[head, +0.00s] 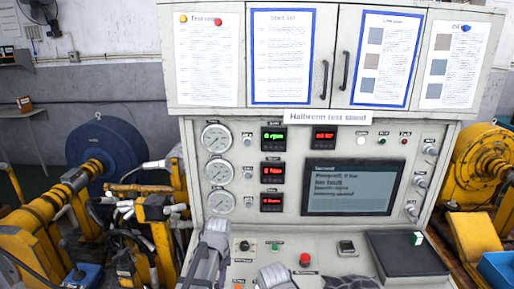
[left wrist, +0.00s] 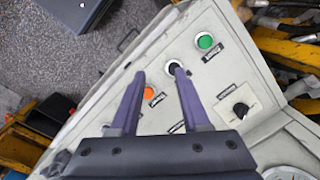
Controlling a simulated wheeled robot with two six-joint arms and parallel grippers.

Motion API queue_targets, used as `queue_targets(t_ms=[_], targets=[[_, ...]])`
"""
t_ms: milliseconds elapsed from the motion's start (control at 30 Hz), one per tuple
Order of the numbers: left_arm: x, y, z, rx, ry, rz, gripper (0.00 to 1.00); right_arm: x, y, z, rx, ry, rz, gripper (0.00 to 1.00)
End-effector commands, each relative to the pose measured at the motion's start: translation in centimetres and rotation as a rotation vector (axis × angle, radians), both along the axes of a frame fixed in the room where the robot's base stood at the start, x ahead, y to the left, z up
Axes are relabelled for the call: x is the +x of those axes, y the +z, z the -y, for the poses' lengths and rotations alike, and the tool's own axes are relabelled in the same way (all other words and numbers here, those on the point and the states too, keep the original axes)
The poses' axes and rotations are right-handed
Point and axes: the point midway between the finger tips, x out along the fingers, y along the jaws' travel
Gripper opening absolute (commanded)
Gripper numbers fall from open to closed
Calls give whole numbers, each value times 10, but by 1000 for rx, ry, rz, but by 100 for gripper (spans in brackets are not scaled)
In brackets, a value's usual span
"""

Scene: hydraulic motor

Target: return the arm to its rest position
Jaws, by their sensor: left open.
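My left gripper (left wrist: 157,72) is open in the left wrist view, its two dark fingers apart with nothing between them. It is over the control panel (left wrist: 200,75), near an orange button (left wrist: 149,90) and a dark round control at the right fingertip. I cannot tell the height above the panel. In the head view, grey parts of my arms (head: 213,246) rise from the bottom edge in front of the panel, and the fingertips cannot be made out there. I cannot make out my right gripper.
The test stand (head: 292,118) has gauges, displays and a screen (head: 352,187). Its desk carries a selector knob (head: 243,245), a green button (head: 275,246), a red button (head: 305,260) and a black tray (head: 405,258). Yellow machinery (head: 155,235) stands at the left, more at the right.

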Motion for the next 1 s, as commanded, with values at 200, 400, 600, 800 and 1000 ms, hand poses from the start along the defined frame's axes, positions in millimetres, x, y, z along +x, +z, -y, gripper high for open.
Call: queue_targets(t_ms=[200, 400, 600, 800, 1000], targets=[[-67, -41, 32, -4, 115, -7, 46, 0, -41, 0, -1, 3, 0, 50], [-140, -81, 59, -2, 260, -14, 46, 0, -80, 0, -2, 7, 0, 50], [-177, -95, 70, 3, 353, -15, 46, 0, -95, 0, -1, 10, 0, 50], [-179, -94, 72, 4, 368, -17, 46, 0, -94, 0, -1, 10, 0, 50], [-178, -94, 72, 3, 367, -16, 46, 0, -94, 0, -1, 10, 0, 50]])
